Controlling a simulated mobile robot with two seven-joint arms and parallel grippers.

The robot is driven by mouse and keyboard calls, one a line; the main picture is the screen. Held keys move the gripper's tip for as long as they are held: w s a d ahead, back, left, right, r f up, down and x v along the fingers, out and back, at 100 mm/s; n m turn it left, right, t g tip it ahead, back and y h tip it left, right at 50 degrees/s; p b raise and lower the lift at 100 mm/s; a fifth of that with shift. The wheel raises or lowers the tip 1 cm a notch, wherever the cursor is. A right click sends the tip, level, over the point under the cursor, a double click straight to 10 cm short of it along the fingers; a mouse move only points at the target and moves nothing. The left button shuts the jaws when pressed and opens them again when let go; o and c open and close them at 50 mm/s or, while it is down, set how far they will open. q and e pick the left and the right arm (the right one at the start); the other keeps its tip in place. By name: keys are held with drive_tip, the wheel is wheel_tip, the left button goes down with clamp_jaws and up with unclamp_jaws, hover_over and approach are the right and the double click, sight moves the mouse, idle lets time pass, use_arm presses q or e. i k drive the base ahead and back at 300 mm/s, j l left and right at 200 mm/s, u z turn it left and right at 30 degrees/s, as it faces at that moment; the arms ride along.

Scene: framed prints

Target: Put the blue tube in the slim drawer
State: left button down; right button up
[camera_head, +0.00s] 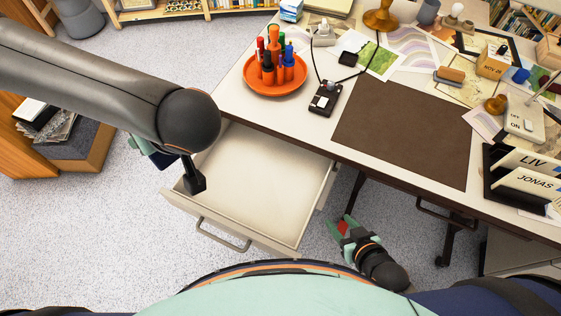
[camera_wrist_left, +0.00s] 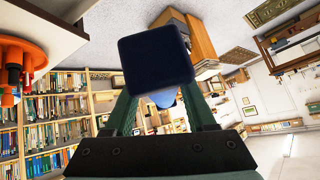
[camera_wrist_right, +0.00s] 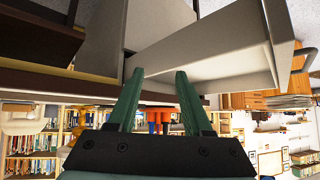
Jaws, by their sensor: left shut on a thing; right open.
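My left gripper (camera_wrist_left: 158,110) is shut on a dark blue, square-ended thing, which I take to be the blue tube (camera_wrist_left: 156,55). It is seen nearly end-on and hides much of the fingertips. In the head view my left arm covers most of that gripper, left of the drawer. The slim drawer (camera_head: 262,178) is pulled out from the desk, and its visible inside is empty. It also shows in the right wrist view (camera_wrist_right: 205,55). My right gripper (camera_head: 345,228) is open and empty, low at the right of the drawer front; its fingers also show in the right wrist view (camera_wrist_right: 160,75).
The desk holds an orange tray (camera_head: 262,90) with several coloured tubes, a black device (camera_head: 325,98) with a strap, a brown mat (camera_head: 405,130) and a dark letter holder (camera_head: 497,188). Carpet before the drawer is clear.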

sight(254, 187)
drive_tip(key=z, duration=1.25)
drive_tip(key=k+j+z, duration=0.25)
drive_tip(key=k+z, duration=0.15)
drive_tip(key=k, duration=0.2)
